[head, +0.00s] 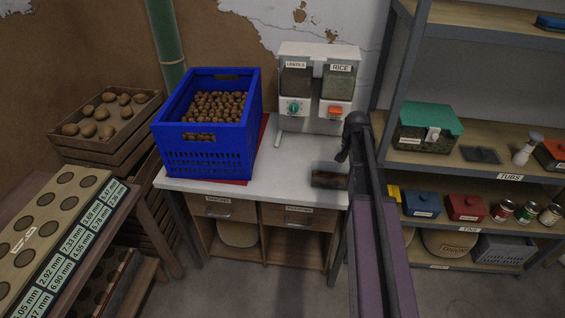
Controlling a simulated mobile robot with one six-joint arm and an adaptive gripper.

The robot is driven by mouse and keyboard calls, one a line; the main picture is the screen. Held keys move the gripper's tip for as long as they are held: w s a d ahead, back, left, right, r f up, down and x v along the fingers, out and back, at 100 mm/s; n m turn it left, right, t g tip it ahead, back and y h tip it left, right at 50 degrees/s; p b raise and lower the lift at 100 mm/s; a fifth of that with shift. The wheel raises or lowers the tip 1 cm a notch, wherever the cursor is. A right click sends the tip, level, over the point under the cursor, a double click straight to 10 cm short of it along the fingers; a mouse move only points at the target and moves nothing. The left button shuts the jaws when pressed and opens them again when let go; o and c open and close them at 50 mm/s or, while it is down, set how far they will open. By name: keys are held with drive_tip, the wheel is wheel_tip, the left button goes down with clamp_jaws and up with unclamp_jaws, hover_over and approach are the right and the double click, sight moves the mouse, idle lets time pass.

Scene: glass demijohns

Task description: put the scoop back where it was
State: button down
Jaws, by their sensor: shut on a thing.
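My gripper (342,156) is at the end of my dark arm, over the right end of the white counter top (285,165). It points down and is small and partly hidden by my wrist. A white dispenser (312,60) labelled LENTILS and RICE stands at the back of the counter.
A blue crate (205,155) of brown nuts or similar stands on the counter's left on a red mat. Shelves at right hold a green-lidded box (427,125), a black tray (482,155) and tins (502,211). The counter's middle is clear. My arm hides part of its right side.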

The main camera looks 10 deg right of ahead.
drive_tip(key=shift+w, duration=0.35)
drive_tip(key=shift+a+f, duration=0.1)
drive_tip(key=shift+a, duration=0.15)
drive_tip(key=s+a+f+n+b, duration=0.1)
drive_tip(key=s+a+f+b, duration=0.2)
drive_tip(key=a, duration=0.5)
drive_tip(key=s+a+f+n+y+b, duration=0.1)
drive_tip(key=s+a+f+b, duration=0.1)
drive_tip(key=a, duration=0.7)
drive_tip(key=s+a+f+n+b, duration=0.2)
drive_tip(key=s+a+f+b, duration=0.1)
drive_tip(key=s+a, duration=0.3)
drive_tip(key=shift+a+f+y+b, duration=0.3)
drive_tip(key=shift+a+b, duration=0.1)
drive_tip(key=shift+a, duration=0.8)
drive_tip(key=shift+w, duration=0.1)
drive_tip(key=w, duration=0.4)
drive_tip(key=w+d+f+b, duration=0.1)
drive_tip(key=w, duration=0.9)
drive_tip(key=shift+w+d+f, duration=0.2)
drive_tip(key=shift+w+d, duration=0.05)
